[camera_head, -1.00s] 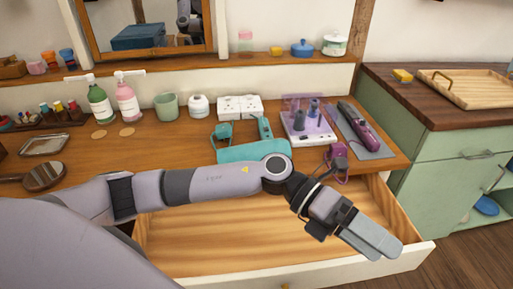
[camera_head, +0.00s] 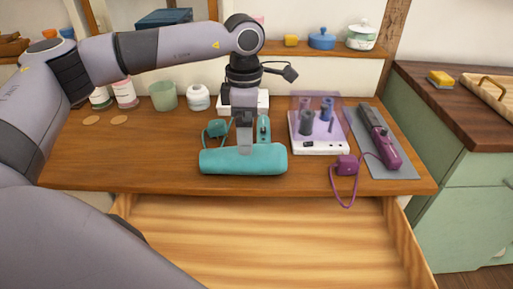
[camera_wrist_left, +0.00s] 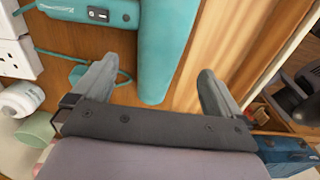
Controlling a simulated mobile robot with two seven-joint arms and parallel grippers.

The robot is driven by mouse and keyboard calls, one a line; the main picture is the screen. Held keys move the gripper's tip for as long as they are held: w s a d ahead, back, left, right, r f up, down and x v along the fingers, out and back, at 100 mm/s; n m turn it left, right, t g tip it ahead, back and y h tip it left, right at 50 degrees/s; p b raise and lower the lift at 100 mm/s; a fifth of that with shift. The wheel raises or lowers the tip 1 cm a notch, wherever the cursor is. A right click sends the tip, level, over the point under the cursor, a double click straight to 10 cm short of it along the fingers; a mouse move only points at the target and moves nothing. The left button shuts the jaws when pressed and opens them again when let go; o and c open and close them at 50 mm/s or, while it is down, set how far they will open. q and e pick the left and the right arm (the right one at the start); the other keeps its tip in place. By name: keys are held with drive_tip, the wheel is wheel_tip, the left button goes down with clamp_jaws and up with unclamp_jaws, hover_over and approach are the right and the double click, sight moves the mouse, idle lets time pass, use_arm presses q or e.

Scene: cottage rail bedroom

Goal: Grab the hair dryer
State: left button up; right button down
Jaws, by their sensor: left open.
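The teal hair dryer (camera_head: 230,162) lies on the wooden dresser top, its barrel along the front and its handle (camera_head: 263,128) pointing back. Its teal plug (camera_head: 217,128) and cord lie behind the barrel at the left. My left gripper (camera_head: 244,146) points down over the barrel, open and empty. In the left wrist view the two fingers (camera_wrist_left: 155,88) are wide apart, with one end of the hair dryer's barrel (camera_wrist_left: 166,50) between them. I cannot tell whether a finger touches it. My right gripper is not in view.
A purple styling iron (camera_head: 378,138) lies on a grey mat at the right, its purple plug (camera_head: 346,165) near the front edge. A white case with a clear purple lid (camera_head: 318,120) stands beside it. White sockets (camera_head: 262,101) are behind. The open drawer (camera_head: 270,235) below is empty where visible.

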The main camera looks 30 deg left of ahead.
use_arm(q)
drive_tip(key=f, duration=0.6)
drive_tip(key=shift+s+a, duration=0.35)
drive_tip(key=shift+a, duration=0.05)
drive_tip(key=shift+f, duration=0.45)
drive_tip(key=c, duration=1.4)
drive_tip(key=shift+w+r, duration=0.1)
drive_tip(key=shift+r, duration=0.15)
